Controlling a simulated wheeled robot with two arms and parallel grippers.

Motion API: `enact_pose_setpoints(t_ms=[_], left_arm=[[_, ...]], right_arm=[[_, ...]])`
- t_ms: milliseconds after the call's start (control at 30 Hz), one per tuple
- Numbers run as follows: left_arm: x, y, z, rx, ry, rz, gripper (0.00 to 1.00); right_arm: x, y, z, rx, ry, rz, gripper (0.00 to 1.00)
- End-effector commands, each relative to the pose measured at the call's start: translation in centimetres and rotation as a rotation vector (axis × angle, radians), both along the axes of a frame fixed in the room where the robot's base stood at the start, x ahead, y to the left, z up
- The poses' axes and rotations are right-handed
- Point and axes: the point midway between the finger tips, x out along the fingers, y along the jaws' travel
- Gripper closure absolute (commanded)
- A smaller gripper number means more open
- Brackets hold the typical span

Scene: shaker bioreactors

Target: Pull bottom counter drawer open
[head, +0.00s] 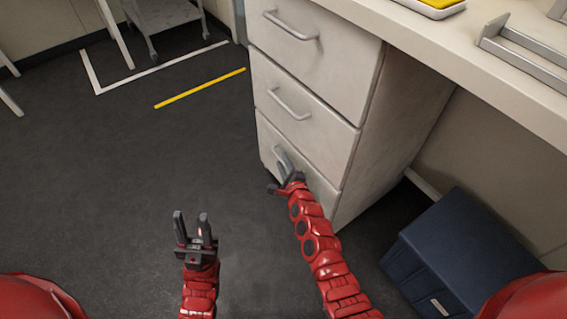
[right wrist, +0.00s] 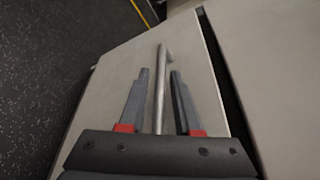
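The bottom drawer (head: 310,172) of the white counter unit looks flush with the drawers above it. Its grey bar handle (head: 281,158) stands out from the front. My right gripper (head: 284,181) is at this handle. In the right wrist view, the handle bar (right wrist: 161,85) runs between the two fingers of the right gripper (right wrist: 160,88), with a visible gap on each side, so the gripper is open around it. The fingers hide part of the handle in the head view. My left gripper (head: 193,222) is open and empty over the floor, left of the drawers.
The middle drawer (head: 300,110) and top drawer (head: 320,60) above are shut. A dark blue box (head: 465,255) stands on the floor to the right. The dark floor (head: 130,170) in front and left is clear. A wheeled cart (head: 165,18) stands further back.

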Motion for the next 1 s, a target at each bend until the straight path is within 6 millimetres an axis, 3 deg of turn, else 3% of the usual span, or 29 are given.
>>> enact_pose_setpoints(t_ms=[33, 167, 1000], left_arm=[[0.00, 0.00, 0.00, 0.000, 0.000, 0.000, 0.60], [0.00, 0.00, -0.01, 0.000, 0.000, 0.000, 0.60], [0.00, 0.00, 0.00, 0.000, 0.000, 0.000, 0.60]], right_arm=[[0.00, 0.00, 0.00, 0.000, 0.000, 0.000, 0.79], [-0.01, 0.00, 0.00, 0.000, 0.000, 0.000, 1.00], [-0.01, 0.00, -0.01, 0.000, 0.000, 0.000, 1.00]])
